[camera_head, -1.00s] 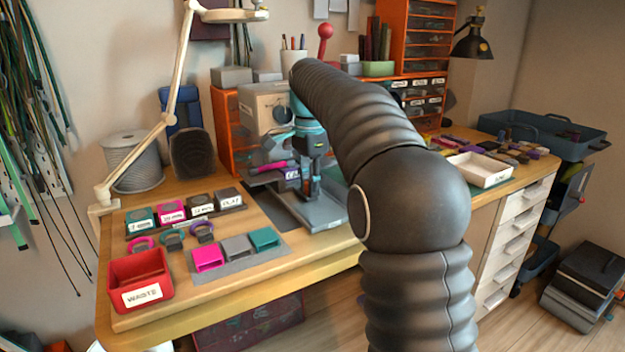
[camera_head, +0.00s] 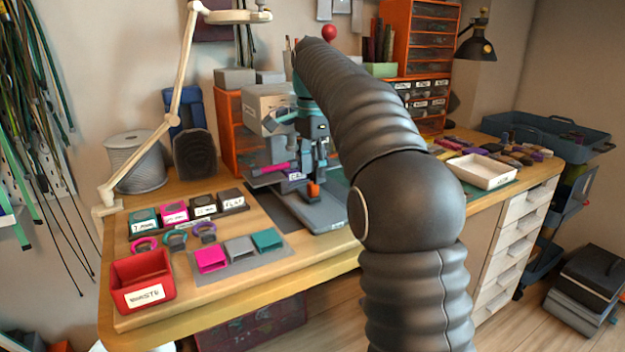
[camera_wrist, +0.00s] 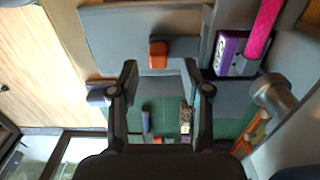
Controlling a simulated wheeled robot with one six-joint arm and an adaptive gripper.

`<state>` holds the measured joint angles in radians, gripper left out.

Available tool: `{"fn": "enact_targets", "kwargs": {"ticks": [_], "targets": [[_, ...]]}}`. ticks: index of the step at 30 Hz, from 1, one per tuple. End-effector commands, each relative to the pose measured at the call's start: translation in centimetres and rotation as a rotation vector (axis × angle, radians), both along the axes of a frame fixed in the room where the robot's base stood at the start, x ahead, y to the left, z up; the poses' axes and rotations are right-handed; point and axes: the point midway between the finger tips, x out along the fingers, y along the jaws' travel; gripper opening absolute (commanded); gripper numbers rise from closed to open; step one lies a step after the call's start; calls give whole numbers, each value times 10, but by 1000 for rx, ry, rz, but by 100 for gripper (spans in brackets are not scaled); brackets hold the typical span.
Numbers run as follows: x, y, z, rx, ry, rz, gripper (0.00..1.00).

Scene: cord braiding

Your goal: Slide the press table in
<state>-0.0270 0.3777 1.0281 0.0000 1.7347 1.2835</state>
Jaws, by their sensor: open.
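The press (camera_head: 268,100) stands at the back of the bench, partly hidden by my arm. Its flat grey table (camera_head: 322,214) lies low in front, with a small orange block (camera_head: 314,189) upright on it. In the wrist view the grey plate (camera_wrist: 110,35) fills the top, and the orange block (camera_wrist: 158,55) shows between and just beyond my fingertips. My gripper (camera_wrist: 159,72) is open and empty; it appears apart from the block. In the head view my gripper (camera_head: 320,160) is small and dark, just above the block.
A purple label block (camera_wrist: 228,52) and a pink bar (camera_wrist: 262,25) lie close beside the plate in the wrist view. A red waste bin (camera_head: 142,280), coloured holders (camera_head: 240,248) and a white tray (camera_head: 482,171) stand on the bench.

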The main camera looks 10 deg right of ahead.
Motion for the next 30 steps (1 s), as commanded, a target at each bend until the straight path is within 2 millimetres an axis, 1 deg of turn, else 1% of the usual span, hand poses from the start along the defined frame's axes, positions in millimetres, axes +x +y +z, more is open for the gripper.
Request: {"fn": "enact_targets", "kwargs": {"ticks": [3, 6, 12, 26, 30], "targets": [[0, 0, 14, 1, -2, 0, 48], [0, 0, 22, 0, -1, 0, 48], [0, 0, 33, 0, -1, 0, 48], [-1, 0, 35, 0, -1, 2, 48], [-8, -1, 38, 0, -12, 29, 48]]}}
